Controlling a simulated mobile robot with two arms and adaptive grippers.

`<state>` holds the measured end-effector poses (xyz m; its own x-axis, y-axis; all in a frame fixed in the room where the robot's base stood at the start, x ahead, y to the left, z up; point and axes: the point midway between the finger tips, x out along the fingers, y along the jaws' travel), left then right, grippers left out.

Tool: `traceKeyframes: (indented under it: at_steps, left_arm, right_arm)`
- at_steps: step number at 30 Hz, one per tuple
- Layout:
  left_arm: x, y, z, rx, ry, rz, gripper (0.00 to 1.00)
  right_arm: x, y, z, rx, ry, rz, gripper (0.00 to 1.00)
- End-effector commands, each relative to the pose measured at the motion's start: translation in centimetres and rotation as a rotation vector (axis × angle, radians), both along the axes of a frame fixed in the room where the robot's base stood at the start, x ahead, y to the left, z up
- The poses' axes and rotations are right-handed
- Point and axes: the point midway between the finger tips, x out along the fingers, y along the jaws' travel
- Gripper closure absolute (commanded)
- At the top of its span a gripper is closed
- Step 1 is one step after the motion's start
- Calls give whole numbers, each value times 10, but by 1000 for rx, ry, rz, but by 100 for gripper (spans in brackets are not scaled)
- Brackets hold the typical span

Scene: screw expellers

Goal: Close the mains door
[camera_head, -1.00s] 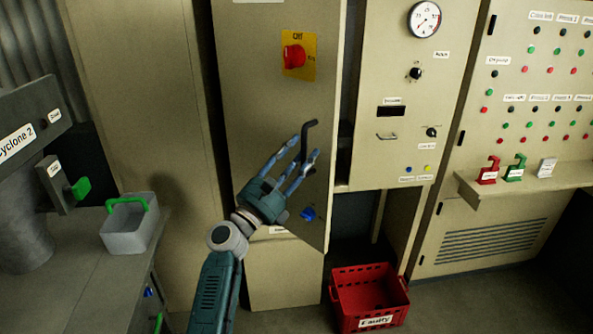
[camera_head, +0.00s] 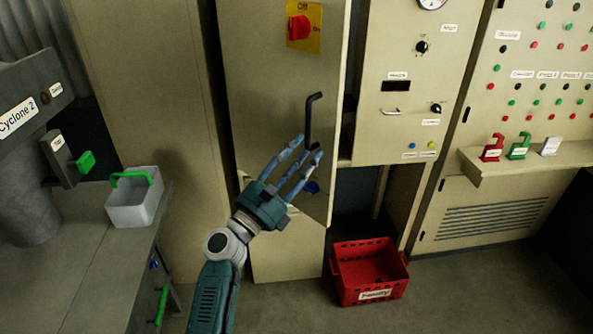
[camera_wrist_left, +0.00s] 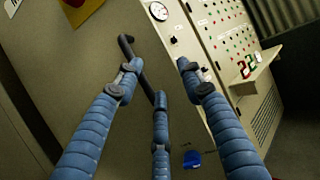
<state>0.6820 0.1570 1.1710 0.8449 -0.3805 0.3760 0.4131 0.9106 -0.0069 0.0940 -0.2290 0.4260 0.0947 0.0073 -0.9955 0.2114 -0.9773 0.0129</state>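The mains door (camera_head: 262,90) is a beige cabinet door standing ajar, its right edge out from the frame, with a dark gap beside it. It carries a red rotary switch (camera_head: 299,27) on a yellow plate and a black bent handle (camera_head: 312,118). My left gripper (camera_head: 303,155) is at the handle's lower end, fingers pointing up and spread. In the left wrist view the handle (camera_wrist_left: 126,46) runs down between the spread fingers, close to the left one; contact cannot be told. A blue knob (camera_wrist_left: 192,159) on the door sits below. My right gripper is not in view.
A red crate (camera_head: 343,283) stands on the floor right of the door. A grey bin with a green handle (camera_head: 134,208) is on the left bench. A shelf (camera_head: 540,160) with red and green parts juts out at right. Some floor in front is clear.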

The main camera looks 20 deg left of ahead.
Motion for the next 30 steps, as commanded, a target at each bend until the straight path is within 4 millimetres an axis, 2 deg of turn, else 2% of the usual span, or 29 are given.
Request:
traceKeyframes:
  at_steps: [9, 18, 30]
  left_arm:
    - [-21, 3, -5, 4, -7, 10, 61]
    - [-39, 2, -12, 4, -8, 12, 61]
    - [-44, 2, -13, 5, -10, 12, 61]
  right_arm:
    - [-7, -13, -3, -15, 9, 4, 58]
    - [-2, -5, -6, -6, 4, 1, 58]
    - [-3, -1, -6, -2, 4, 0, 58]
